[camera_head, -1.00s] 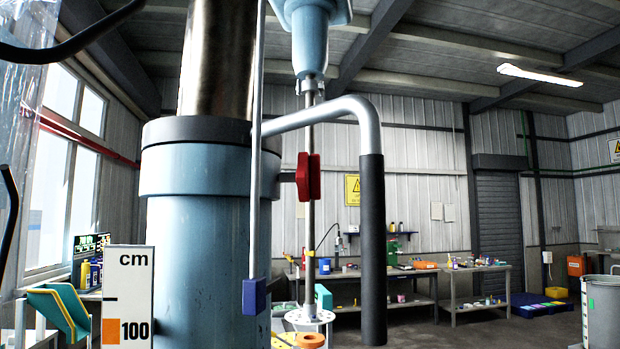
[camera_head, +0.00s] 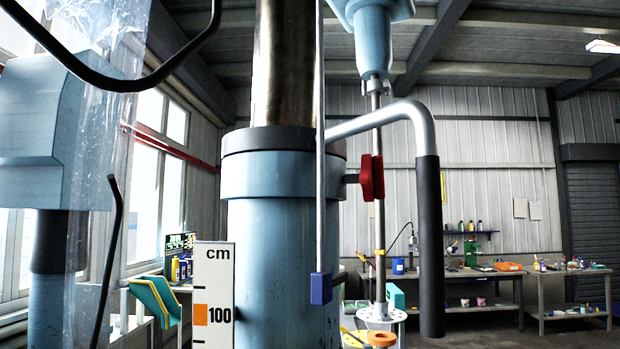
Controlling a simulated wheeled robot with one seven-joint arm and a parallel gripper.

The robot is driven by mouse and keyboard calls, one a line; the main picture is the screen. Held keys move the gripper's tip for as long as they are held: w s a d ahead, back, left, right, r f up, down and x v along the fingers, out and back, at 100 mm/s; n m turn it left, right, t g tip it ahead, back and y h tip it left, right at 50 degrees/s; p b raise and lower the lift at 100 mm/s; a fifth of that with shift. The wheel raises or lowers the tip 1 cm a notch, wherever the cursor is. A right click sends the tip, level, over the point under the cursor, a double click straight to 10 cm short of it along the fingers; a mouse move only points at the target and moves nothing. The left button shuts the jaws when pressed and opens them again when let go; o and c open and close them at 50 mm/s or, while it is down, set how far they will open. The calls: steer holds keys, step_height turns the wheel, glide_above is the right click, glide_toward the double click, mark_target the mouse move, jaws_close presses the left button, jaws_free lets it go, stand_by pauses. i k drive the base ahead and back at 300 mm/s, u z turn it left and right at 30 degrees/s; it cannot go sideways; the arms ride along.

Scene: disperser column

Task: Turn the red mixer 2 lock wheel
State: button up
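The red lock wheel (camera_head: 372,178) shows nearly edge-on at the right side of the blue column (camera_head: 272,260). I cannot tell from this view whether a number marks the wheel. My gripper is not in view, and nothing is seen touching the wheel.
A cm scale (camera_head: 213,290) stands in front of the column. A clear plastic sheet (camera_head: 105,130) and black curved bars (camera_head: 112,265) are at the left. Workbenches (camera_head: 465,275) with small items stand along the back wall. Open floor shows at the lower right.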

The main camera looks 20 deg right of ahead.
mark_target(371, 177)
steer(key=u, duration=0.35)
steer(key=i, duration=0.2)
steer(key=u, duration=2.5)
steer(key=k, duration=1.3)
steer(key=z, duration=2.2)
steer(key=i, duration=0.5)
steer(key=z, duration=0.05)
